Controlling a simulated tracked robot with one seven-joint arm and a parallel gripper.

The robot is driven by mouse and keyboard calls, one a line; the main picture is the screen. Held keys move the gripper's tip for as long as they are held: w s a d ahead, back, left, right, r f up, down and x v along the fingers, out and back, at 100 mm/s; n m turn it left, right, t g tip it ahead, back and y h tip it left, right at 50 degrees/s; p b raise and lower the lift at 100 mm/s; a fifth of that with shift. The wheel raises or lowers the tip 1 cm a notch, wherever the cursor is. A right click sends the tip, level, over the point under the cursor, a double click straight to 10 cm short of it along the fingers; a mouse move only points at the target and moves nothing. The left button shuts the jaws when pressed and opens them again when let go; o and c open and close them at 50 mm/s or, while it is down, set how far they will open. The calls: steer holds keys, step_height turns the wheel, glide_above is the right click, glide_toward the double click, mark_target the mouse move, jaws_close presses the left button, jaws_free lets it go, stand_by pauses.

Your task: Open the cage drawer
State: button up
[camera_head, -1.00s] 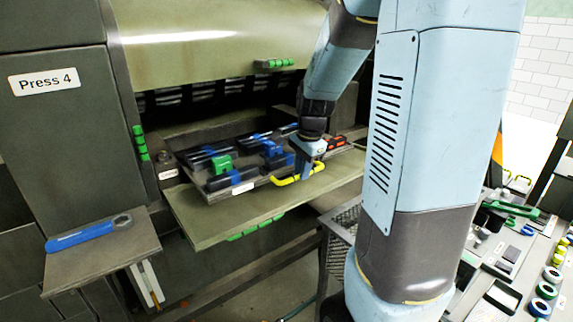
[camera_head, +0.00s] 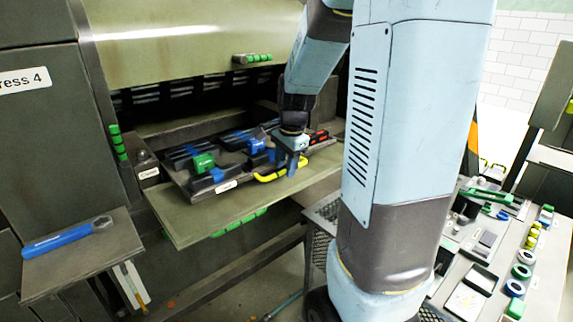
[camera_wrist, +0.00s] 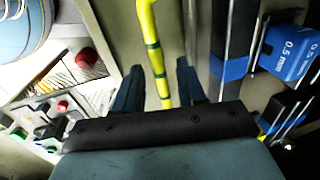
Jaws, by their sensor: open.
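The cage drawer (camera_head: 205,190) is a dark tray with a yellow handle (camera_head: 268,177) on its front edge, at the opening of the press. It sits over a flat olive flap and carries blue, green and black parts. My gripper (camera_head: 290,166) is at the handle's right part. In the wrist view the yellow handle (camera_wrist: 150,40) runs between my two dark, spread fingers (camera_wrist: 160,85), with a gap on each side. My gripper is open and not clamped on it. The handle's lower end is hidden behind my gripper body in that view.
The olive flap (camera_head: 200,222) lies under the drawer. A side shelf with a blue wrench (camera_head: 68,237) stands at the left. A bench with tools and coloured rings (camera_head: 485,245) is at the right. A mesh basket (camera_head: 322,212) is below the flap.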

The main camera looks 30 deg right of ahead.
step_height(320, 180, up, 13)
steer(key=s, duration=0.2)
steer(key=shift+s+d+r, duration=0.15)
steer(key=shift+s+d, duration=0.1)
steer(key=shift+d, duration=0.05)
stand_by(0.4)
steer(key=s+a+n+t, duration=0.1)
steer(key=s+a+n, duration=0.3)
steer(key=s+n, duration=0.3)
steer(key=s+a+n+t, duration=0.2)
steer(key=s+a+n, duration=0.3)
steer(key=s+n, duration=0.3)
steer(key=shift+s+a, duration=0.15)
steer(key=shift+s, duration=0.6)
